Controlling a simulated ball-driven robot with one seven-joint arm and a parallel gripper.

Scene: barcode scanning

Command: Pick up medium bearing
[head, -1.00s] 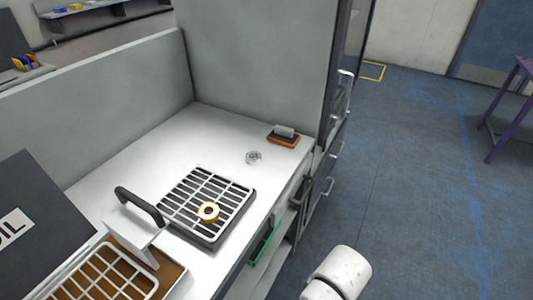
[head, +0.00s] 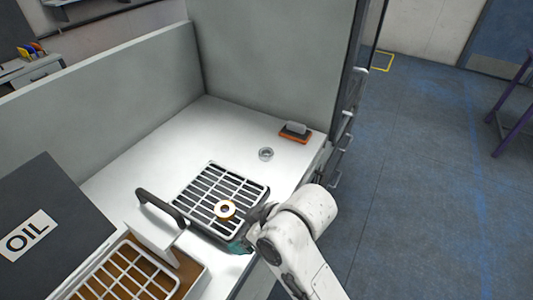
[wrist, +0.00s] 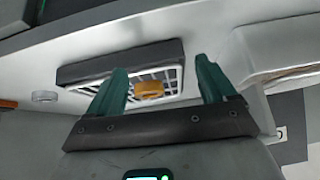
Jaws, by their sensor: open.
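A gold-coloured ring bearing (head: 232,211) lies on the white-barred grate (head: 213,168) on the worktop. It also shows between my fingers in the wrist view (wrist: 150,92). A smaller-looking silver ring bearing (head: 266,153) lies on the bare worktop behind the grate; it shows at the left of the wrist view (wrist: 44,96). Which of the two is the medium one I cannot tell. My gripper (wrist: 160,66) has two green fingers spread wide with nothing between them in contact. In the head view its green part (head: 238,246) is at the grate's front right edge, partly hidden by my arm.
An orange-and-black block with a grey top (head: 294,132) stands at the worktop's far right. Grey walls bound the back. The worktop between is clear.

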